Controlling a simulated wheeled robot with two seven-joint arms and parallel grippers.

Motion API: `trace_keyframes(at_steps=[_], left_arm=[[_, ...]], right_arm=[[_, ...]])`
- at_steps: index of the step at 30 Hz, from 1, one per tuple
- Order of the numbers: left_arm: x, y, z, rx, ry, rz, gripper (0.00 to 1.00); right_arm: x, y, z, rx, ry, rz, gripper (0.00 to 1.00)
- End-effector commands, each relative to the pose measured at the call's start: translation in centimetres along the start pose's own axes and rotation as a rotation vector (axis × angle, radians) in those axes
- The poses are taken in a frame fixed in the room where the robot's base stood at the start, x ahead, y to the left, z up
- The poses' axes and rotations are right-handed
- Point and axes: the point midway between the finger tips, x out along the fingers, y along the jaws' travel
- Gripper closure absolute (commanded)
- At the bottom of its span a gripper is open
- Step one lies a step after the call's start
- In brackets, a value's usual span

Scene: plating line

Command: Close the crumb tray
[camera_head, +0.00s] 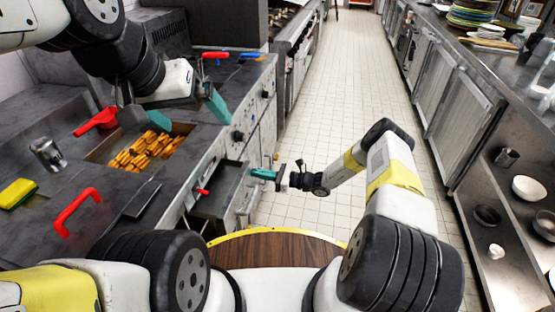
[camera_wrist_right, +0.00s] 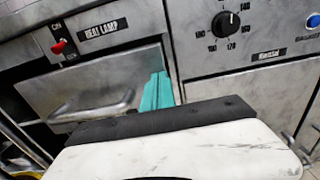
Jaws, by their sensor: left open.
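The crumb tray (camera_head: 212,203) is a grey metal drawer below the counter. It stands pulled out from the cabinet front in the head view. Its front with a bar handle (camera_wrist_right: 92,106) fills the left of the right wrist view, under the "HEAT LAMP" label. My right gripper (camera_head: 264,174) is at the outer side of the drawer front, its teal fingers together with nothing seen between them. They also show near the front's right edge in the right wrist view (camera_wrist_right: 157,92); whether they touch is unclear. My left gripper (camera_head: 187,112) is open and empty above the counter.
A fryer bin of golden fries (camera_head: 145,152) lies under my left gripper. The tiled floor (camera_head: 310,110) is clear. Shelves with bowls (camera_head: 529,188) stand at right.

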Motion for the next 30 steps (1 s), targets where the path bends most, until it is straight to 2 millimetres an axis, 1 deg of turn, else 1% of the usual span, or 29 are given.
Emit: trace_keyframes(at_steps=[1, 3, 6, 9, 12, 18, 30], left_arm=[[0.0, 0.0, 0.0, 0.000, 0.000, 0.000, 0.00], [0.0, 0.0, 0.0, 0.000, 0.000, 0.000, 0.00], [0.0, 0.0, 0.0, 0.000, 0.000, 0.000, 0.00], [0.0, 0.0, 0.0, 0.000, 0.000, 0.000, 0.00], [0.0, 0.0, 0.0, 0.000, 0.000, 0.000, 0.00], [0.0, 0.0, 0.0, 0.000, 0.000, 0.000, 0.00], [0.0, 0.0, 0.0, 0.000, 0.000, 0.000, 0.00]], right_arm=[[1.8, 0.1, 0.0, 0.000, -0.002, 0.003, 1.00], [3.8, 0.1, 0.0, 0.000, -0.002, 0.003, 1.00], [6.3, 0.1, 0.0, 0.000, -0.001, 0.002, 1.00], [8.3, 0.1, 0.0, 0.000, -0.001, 0.001, 1.00], [9.8, 0.1, 0.0, 0.000, 0.000, 0.001, 1.00], [11.4, 0.0, 0.0, -0.001, 0.000, 0.000, 1.00], [12.0, 0.1, 0.1, 0.000, 0.001, 0.000, 1.00]])
